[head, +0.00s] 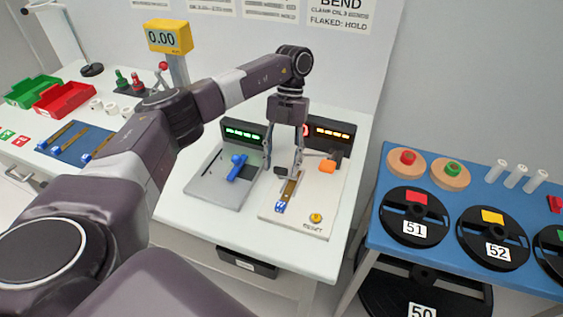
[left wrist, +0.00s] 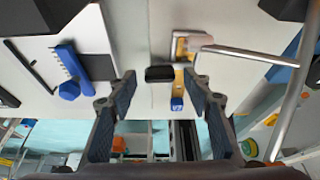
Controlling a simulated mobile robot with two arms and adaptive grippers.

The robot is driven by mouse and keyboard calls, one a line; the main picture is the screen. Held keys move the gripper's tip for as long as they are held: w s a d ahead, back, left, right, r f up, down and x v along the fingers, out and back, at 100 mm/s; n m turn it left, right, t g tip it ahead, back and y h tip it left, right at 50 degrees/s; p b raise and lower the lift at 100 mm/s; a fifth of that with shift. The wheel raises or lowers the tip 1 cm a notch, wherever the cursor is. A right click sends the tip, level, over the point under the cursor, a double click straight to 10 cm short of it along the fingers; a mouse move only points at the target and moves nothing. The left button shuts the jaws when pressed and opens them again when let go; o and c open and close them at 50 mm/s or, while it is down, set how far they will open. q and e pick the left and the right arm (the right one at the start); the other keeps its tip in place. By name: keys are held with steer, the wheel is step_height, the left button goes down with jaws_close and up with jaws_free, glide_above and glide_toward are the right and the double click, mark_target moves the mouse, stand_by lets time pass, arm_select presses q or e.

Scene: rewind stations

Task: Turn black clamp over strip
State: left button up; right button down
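My left gripper (head: 282,168) points down over the white right-hand station plate (head: 265,212). Its fingers are open in the left wrist view (left wrist: 160,78). A small black clamp (head: 281,171) lies between the fingertips, and it also shows in the left wrist view (left wrist: 160,74), with gaps to both fingers. The brown strip (head: 290,188) lies on the plate beside the clamp, with a blue numbered tag (head: 280,206) at its near end. The clamp does not visibly cover the strip. The fingers partly hide the strip's far end. My right gripper is not in view.
A grey station plate with a blue clamp (head: 236,167) is to the left. An orange piece (head: 327,167) and a yellow button (head: 316,217) are on the right station. Lit display boxes (head: 331,132) stand behind. A blue table (head: 372,236) with reels is at right.

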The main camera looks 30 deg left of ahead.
arm_select(q)
steer(key=shift+w+r, duration=0.1)
steer(key=shift+r, duration=0.1)
steer(key=v, duration=1.1)
steer(key=shift+r, duration=0.25)
steer(key=shift+w, duration=0.1)
